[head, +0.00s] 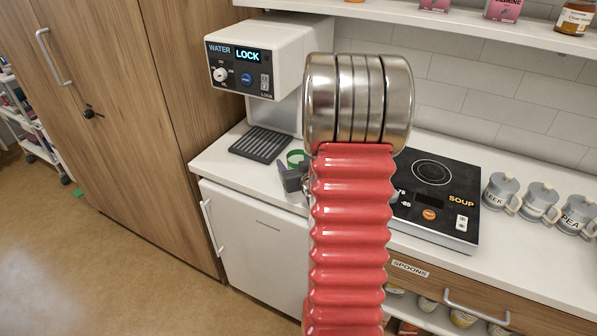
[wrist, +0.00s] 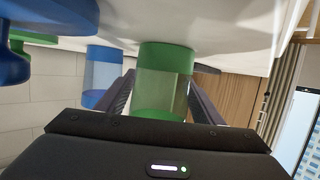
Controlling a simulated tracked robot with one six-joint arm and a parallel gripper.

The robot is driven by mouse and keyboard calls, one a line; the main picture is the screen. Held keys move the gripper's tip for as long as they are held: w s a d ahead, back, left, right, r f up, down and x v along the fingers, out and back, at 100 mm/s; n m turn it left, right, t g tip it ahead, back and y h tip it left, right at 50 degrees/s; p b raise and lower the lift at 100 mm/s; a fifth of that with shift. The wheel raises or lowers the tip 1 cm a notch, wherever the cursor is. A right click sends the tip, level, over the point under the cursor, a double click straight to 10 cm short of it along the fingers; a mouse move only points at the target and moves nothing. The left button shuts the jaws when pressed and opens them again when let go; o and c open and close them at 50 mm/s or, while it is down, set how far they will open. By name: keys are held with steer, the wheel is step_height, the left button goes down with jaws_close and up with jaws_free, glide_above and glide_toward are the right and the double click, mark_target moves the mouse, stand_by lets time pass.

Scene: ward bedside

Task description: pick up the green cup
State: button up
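The green cup (wrist: 163,85) is in the middle of the wrist view, clear-walled with a green band; the counter is at the top of this view. My gripper (wrist: 161,92) has one dark finger on each side of it. The fingers look very close to its wall, but I cannot tell whether they touch it. In the head view, my gripper (head: 292,178) is low over the counter, partly hidden by my arm, and a green rim of the cup (head: 296,157) shows just behind it.
A blue cup (wrist: 100,75) stands close beside the green one in the wrist view, with another blue object (wrist: 50,30) at upper left. In the head view, a water dispenser (head: 262,55) stands behind, and a soup hob (head: 436,200) and several lidded mugs (head: 538,200) stand right.

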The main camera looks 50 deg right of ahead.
steer(key=c, duration=0.8)
steer(key=shift+r, duration=0.1)
step_height(320, 180, up, 10)
stand_by(0.5)
stand_by(0.4)
